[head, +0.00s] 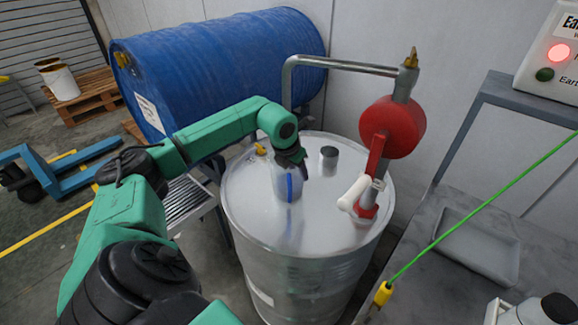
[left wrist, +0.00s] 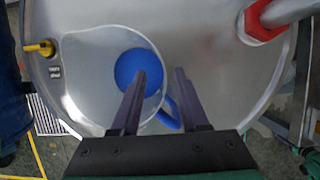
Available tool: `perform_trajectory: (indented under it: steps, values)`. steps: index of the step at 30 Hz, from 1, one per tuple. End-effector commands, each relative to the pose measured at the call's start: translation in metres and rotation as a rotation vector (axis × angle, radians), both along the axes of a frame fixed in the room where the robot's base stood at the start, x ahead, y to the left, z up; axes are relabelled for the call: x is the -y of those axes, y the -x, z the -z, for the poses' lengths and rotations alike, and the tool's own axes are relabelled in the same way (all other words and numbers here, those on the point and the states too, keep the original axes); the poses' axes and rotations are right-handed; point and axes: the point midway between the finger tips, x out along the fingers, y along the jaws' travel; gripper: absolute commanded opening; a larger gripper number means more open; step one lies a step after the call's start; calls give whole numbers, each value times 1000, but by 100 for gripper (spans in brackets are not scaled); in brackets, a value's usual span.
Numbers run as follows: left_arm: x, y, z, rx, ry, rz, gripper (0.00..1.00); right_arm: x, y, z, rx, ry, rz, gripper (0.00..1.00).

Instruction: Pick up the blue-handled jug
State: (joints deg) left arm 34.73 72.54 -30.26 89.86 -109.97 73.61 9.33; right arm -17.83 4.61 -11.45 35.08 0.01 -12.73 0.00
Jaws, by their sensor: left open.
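My right gripper is not in view.
A red hand pump (head: 393,127) with a bent pipe rises from the drum to the right. A small grey cylinder (head: 329,157) stands behind the jug. A blue barrel (head: 225,65) lies behind. A grey table with a shallow tray (head: 478,248) and green cable (head: 480,209) are at right.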

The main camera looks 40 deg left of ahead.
Motion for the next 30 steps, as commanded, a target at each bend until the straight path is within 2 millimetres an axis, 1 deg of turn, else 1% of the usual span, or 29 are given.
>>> perform_trajectory:
  steps: [1, 3, 5, 7, 13, 14, 15, 16, 17, 30]
  values:
    - [2, -3, 2, -5, 4, 0, 44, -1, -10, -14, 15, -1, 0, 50]
    - [3, -9, 15, -5, 5, 2, 44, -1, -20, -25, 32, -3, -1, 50]
    - [2, -14, 27, -1, 5, -1, 44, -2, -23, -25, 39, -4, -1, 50]
    - [1, -16, 35, 0, 2, 1, 44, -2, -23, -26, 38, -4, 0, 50]
    - [1, -17, 38, 2, 0, 1, 44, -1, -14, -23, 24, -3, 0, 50]
    - [1, -17, 38, 2, 1, 1, 33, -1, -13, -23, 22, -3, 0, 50]
    - [1, -17, 38, 2, 1, 0, 18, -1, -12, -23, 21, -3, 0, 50]
    - [1, -17, 38, 2, 1, 0, 6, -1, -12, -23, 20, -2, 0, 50]
    - [1, -17, 38, 2, 1, 0, 0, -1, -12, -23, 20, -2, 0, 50]
    - [1, -17, 37, 2, 1, 0, 0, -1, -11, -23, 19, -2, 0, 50]
